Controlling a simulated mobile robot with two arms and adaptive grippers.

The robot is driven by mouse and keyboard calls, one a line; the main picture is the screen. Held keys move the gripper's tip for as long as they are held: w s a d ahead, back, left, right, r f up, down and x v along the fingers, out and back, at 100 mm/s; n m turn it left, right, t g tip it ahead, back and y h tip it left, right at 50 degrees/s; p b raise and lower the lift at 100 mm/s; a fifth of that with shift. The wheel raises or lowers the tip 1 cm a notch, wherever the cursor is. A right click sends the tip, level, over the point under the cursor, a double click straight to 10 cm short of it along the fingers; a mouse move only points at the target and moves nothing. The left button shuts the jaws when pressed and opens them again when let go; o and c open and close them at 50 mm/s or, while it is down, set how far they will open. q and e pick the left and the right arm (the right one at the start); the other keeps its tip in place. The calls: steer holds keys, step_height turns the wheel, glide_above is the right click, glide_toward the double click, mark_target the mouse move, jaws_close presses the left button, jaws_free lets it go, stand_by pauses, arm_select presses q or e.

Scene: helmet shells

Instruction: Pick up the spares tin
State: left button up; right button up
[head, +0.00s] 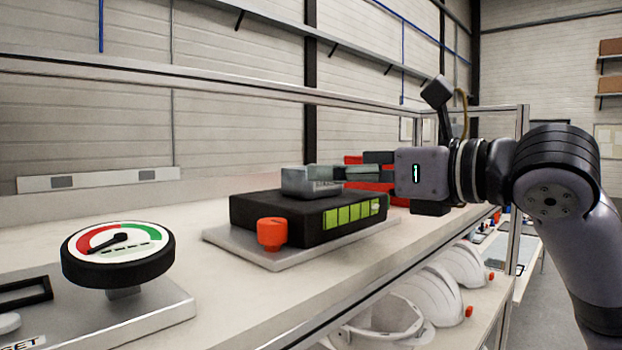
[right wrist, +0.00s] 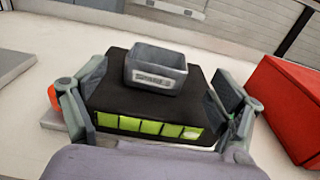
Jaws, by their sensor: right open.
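The spares tin (head: 303,184) is a small grey open-topped box standing on a black unit with a row of green panels. In the right wrist view the tin (right wrist: 156,68) is upright, with a small label on its front that is too blurred to read surely. My right gripper (head: 345,176) reaches in from the right, level with the tin. In the right wrist view its open fingers (right wrist: 158,88) stand wide on either side, with the tin beyond and between them. I see no contact. My left gripper is not in view.
The black unit (head: 285,220) sits on a grey base plate (head: 220,236) with an orange knob (head: 271,234) in front. A red box (right wrist: 291,105) stands close to the right finger. A round gauge (head: 118,254) is at left. White helmets (head: 440,296) lie on the lower shelf.

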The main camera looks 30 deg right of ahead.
mark_target(295, 183)
steer(key=shift+w+a, duration=0.1)
steer(key=shift+w, duration=0.1)
steer(key=x, duration=0.1)
steer(key=p+x, duration=0.1)
steer(key=x, duration=0.3)
steer(key=shift+s+a+f+p, duration=0.1)
steer(key=shift+f+p, duration=0.25)
steer(key=shift+f, duration=0.05)
steer(key=shift+s, duration=0.2)
steer(key=shift+c, duration=1.1)
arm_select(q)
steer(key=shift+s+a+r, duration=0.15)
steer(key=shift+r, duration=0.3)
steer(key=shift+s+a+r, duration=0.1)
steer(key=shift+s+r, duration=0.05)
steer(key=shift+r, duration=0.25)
arm_select(e)
steer(key=shift+w, duration=0.1)
steer(key=c, duration=1.1)
